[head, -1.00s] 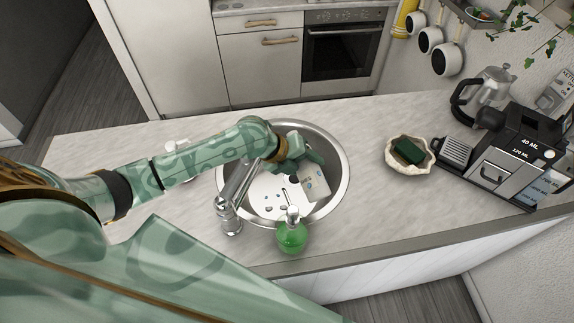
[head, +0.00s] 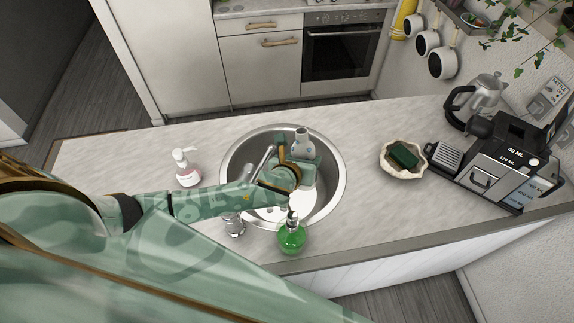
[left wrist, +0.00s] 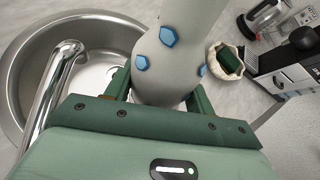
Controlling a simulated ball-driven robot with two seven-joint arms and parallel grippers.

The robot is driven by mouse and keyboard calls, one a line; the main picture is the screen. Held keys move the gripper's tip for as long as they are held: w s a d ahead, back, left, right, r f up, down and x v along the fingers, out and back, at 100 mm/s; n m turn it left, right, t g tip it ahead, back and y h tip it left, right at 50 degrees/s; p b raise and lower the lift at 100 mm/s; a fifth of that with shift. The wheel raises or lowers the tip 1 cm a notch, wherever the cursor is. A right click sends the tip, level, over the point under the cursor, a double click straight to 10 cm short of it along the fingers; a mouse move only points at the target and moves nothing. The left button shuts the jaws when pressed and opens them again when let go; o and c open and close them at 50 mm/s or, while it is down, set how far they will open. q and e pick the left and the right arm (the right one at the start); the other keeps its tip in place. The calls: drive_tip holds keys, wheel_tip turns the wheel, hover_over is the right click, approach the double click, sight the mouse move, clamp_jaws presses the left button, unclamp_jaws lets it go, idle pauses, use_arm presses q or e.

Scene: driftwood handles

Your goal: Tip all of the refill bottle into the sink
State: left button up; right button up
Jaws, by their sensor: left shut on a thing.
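The refill bottle (head: 301,146) is pale grey with blue hexagon marks, which show on its body in the left wrist view (left wrist: 178,60). My left gripper (head: 302,160) is shut around it and holds it over the sink (head: 338,195). In the head view the bottle looks roughly upright, narrow neck up; my gripper hides its lower part. The round steel sink also shows at the left of the left wrist view (left wrist: 14,95). Whether liquid is left in the bottle cannot be seen. My right gripper is not in view.
A chrome tap (head: 235,226) stands at the sink's near left edge, close to my left forearm. A shell dish with a green sponge (head: 404,155) and a coffee machine (head: 500,165) stand right.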

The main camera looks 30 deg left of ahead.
sight(307, 138)
use_arm(q)
drive_tip(key=shift+r+t, duration=0.3)
drive_tip(key=shift+r, duration=0.35)
drive_tip(key=shift+m+t+y, duration=0.3)
drive_tip(key=shift+y, duration=0.1)
drive_tip(key=shift+r+t, duration=0.3)
drive_tip(key=shift+m, duration=0.3)
wheel_tip(307, 138, up, 6)
drive_tip(key=p, duration=0.7)
drive_tip(key=shift+r, duration=0.2)
drive_tip(key=shift+f, duration=0.15)
